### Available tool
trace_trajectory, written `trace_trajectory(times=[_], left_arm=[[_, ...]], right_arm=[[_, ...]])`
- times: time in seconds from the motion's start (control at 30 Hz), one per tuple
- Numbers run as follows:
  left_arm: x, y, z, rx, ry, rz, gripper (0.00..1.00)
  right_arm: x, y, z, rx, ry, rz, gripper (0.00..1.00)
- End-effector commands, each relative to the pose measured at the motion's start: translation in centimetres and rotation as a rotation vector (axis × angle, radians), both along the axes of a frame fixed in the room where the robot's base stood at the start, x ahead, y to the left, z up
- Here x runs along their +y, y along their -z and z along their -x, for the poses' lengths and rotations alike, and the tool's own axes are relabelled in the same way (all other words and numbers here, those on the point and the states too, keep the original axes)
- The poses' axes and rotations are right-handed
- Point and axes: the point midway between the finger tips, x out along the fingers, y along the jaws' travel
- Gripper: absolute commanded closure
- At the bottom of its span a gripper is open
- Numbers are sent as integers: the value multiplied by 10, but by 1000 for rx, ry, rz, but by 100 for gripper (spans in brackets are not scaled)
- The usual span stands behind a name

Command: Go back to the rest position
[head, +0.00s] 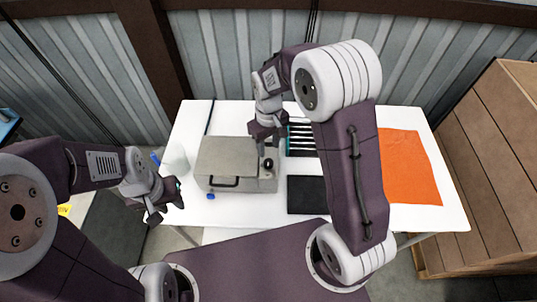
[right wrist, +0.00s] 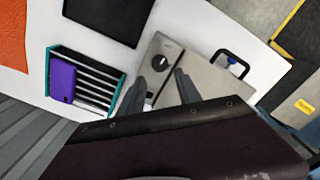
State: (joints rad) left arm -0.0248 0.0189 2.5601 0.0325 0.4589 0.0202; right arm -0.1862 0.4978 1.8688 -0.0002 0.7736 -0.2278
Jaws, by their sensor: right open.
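My right gripper (head: 264,138) hangs over the white table, near the right end of the grey box. In the right wrist view its two dark fingers (right wrist: 160,78) are apart with nothing between them, and the box's knob shows beyond. My left gripper (head: 168,203) is beside the table's left edge, left of the grey box; it is too small and dark to tell whether its fingers are apart. The grey box (head: 228,155) has a dark handle at its front and a round black knob on its right part; it also shows in the right wrist view (right wrist: 200,75).
The white table (head: 235,215) also holds a slotted rack (head: 301,140), partly hidden by my right arm, a black mat (head: 306,196) and an orange cloth (head: 410,165). A purple item (right wrist: 62,82) sits in the rack. A wooden crate (head: 495,160) stands right of the table.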

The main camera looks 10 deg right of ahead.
Motion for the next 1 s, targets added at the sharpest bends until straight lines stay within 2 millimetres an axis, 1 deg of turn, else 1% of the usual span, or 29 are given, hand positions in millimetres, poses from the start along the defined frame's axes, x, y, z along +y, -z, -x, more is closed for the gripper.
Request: trace_trajectory(times=[0.13,0.57,0.6,0.67,0.7,0.73,0.77,0.8,0.87,0.9,1.0], left_arm=[[0,1,0,0,0,0,69],[0,2,0,0,0,0,69],[0,6,0,0,0,0,69],[0,20,0,0,0,0,69],[0,31,0,0,0,0,69],[0,40,0,0,0,0,69],[0,49,0,0,0,0,69],[0,59,0,0,0,0,69],[0,69,0,1,0,0,69],[0,74,0,0,0,0,69],[0,79,0,0,0,0,69]], right_arm=[[0,-7,0,0,0,0,59],[0,-5,0,0,1,0,59],[-2,-2,-1,-2,6,0,59],[-8,-1,-7,-37,25,-7,59],[-16,0,-3,-52,44,-9,59],[-22,3,6,-56,59,-9,59],[-29,8,17,-59,79,-11,59],[-38,15,34,-65,115,-14,59],[-47,25,58,-74,173,-19,59],[-52,32,75,-78,214,-23,59],[-59,49,111,-82,308,-29,59]])
